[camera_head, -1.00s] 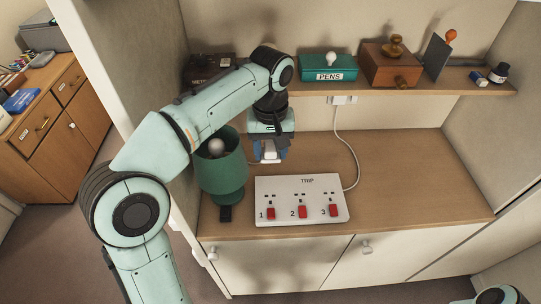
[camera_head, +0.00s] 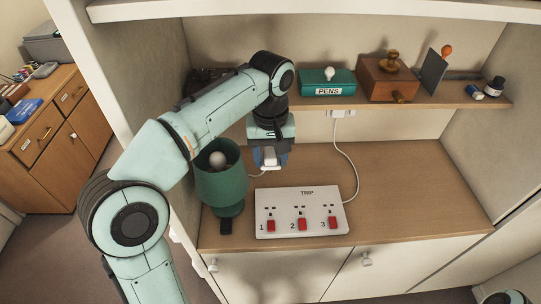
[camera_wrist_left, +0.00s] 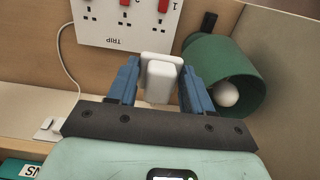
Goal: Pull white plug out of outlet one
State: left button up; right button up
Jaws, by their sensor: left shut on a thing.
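My left gripper (camera_head: 268,160) is shut on the white plug (camera_wrist_left: 160,77), which sits between its two blue fingers in the left wrist view. In the head view the plug (camera_head: 269,157) is in the air, apart from the white TRIP outlet strip (camera_head: 300,232) and behind its left end. The strip has sockets and red switches numbered 1, 2 and 3. The sockets that show, including outlet one (camera_head: 269,208), hold no plug. A pale cord shows between the plug and the green lamp. My right gripper is out of view.
The green lamp (camera_head: 221,180) stands close to the left of the gripper. Above the worktop (camera_head: 400,190), a shelf holds a green PENS box (camera_head: 327,82), a wooden box (camera_head: 387,77) and an ink bottle (camera_head: 495,86). The worktop's right side is clear.

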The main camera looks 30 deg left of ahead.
pick_arm(q)
jog(key=shift+r, duration=0.4)
jog(key=shift+r, duration=1.7)
